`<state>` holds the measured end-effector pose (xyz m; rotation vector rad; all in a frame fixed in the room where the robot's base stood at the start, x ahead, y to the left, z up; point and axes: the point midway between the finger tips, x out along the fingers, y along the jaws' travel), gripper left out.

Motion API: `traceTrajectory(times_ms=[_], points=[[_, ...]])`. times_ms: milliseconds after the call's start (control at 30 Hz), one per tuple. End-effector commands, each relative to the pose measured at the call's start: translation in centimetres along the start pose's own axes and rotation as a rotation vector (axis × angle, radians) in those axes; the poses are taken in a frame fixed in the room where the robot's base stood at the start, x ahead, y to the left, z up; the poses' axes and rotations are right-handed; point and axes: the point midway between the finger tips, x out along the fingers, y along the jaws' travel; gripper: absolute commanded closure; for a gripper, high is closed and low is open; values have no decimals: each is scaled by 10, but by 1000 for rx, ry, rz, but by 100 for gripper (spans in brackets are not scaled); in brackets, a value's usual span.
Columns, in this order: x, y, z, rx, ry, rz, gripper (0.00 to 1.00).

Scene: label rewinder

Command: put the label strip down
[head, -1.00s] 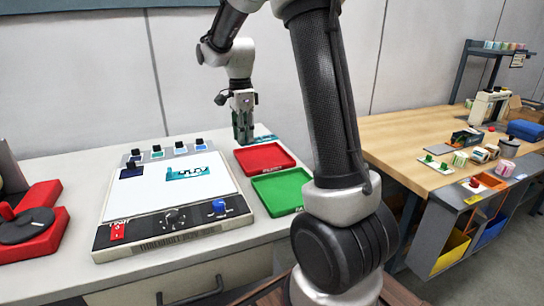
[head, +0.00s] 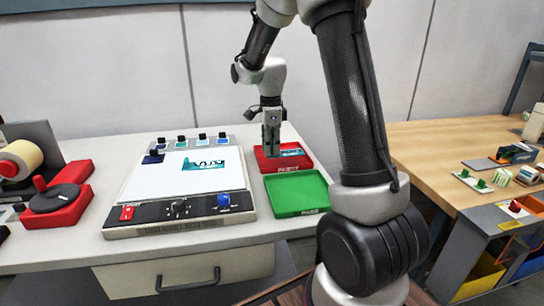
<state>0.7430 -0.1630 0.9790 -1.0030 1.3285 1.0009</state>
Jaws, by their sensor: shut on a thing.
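My gripper (head: 271,152) points straight down into the red tray (head: 288,167). It is shut on the teal and white label strip (head: 292,153). The strip sticks out to the right of the fingers, inside the tray's outline. I cannot tell whether it touches the tray floor. The part between the fingers is hidden. The red tray has white lettering on its front that seems to read "REJECT".
A green tray (head: 297,193) lies empty in front of the red one. A white-topped panel (head: 150,185) with a teal label picture (head: 204,165) and knobs stands to the left. A red reel stand (head: 58,205) is farther left. A wooden bench (head: 440,150) is at right.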

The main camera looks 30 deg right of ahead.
Motion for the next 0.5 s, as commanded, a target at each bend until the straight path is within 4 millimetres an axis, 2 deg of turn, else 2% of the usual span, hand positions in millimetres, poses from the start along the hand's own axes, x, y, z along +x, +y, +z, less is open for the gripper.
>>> traceTrajectory(times_ms=[233, 500], points=[[33, 1, 0, 0, 1, 4, 94], [36, 0, 0, -1, 0, 0, 94]])
